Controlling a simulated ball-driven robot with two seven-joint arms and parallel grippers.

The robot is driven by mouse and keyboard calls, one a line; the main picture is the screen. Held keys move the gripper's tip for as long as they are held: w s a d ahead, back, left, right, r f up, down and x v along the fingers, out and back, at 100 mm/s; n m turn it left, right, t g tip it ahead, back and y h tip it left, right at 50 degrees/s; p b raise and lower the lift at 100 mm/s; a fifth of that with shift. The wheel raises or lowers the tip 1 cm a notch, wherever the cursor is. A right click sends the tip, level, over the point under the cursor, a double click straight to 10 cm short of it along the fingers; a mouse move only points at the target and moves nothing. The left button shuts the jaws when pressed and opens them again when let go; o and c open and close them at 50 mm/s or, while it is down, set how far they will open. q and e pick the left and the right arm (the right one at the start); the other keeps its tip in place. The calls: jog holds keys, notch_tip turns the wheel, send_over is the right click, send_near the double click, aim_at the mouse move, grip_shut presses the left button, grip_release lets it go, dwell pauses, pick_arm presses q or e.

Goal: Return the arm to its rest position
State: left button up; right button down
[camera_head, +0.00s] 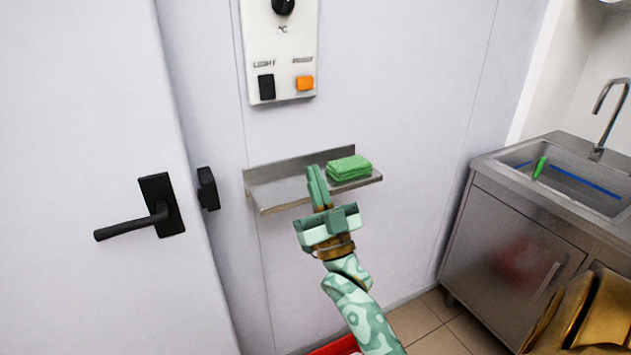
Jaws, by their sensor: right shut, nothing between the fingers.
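My right gripper (318,182) is mint green with a brass-coloured wrist, and its arm (360,313) rises from the bottom of the view. Its two fingers are together with nothing between them. They point up in front of a small metal wall shelf (275,193), hiding part of it. A folded green cloth (348,167) lies on the right part of the shelf, just right of the fingertips. I cannot tell whether the fingers touch the shelf. My left gripper is not in view.
A white door (80,80) with a black lever handle (160,208) is at left. A control panel (281,50) hangs above the shelf. A steel sink cabinet (510,235) stands at right. A red object (338,347) shows at the bottom edge on the tiled floor (430,325).

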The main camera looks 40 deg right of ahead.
dwell(0.6)
jog(key=w+a+f+n+g+y, duration=0.1)
jog(key=w+f+g, duration=0.15)
jog(key=f, duration=0.65)
jog(key=w+a+f+g+y, duration=0.1)
jog(key=w+f+g, duration=0.15)
jog(key=f, duration=0.55)
jog(key=w+a+f+n+g+y, duration=0.15)
jog(key=f+g, duration=0.25)
jog(key=f, duration=0.5)
jog(key=s+a+f+g+y, duration=0.1)
jog(key=s+f+g, duration=0.15)
jog(key=f, duration=0.45)
jog(key=s+a+f+n+g, duration=0.1)
jog(key=s+f+g, duration=0.1)
jog(key=s+f, duration=0.35)
jog(key=s+a+f+g+y, duration=0.1)
jog(key=a+f+g, duration=0.1)
jog(key=f, duration=0.6)
jog(key=s+a+f+n+g, duration=0.2)
jog(key=s+f+g, duration=0.4)
jog(key=s+f, duration=1.05)
jog(key=s+f+g, duration=0.2)
jog(key=s, duration=1.2)
jog(key=s+f+n+g, duration=0.1)
jog(key=s+g, duration=0.2)
jog(key=s, duration=1.1)
jog(key=shift+s+a+f+y, duration=0.2)
jog(key=shift+s+f+y, duration=0.1)
jog(key=shift+f+y, duration=0.05)
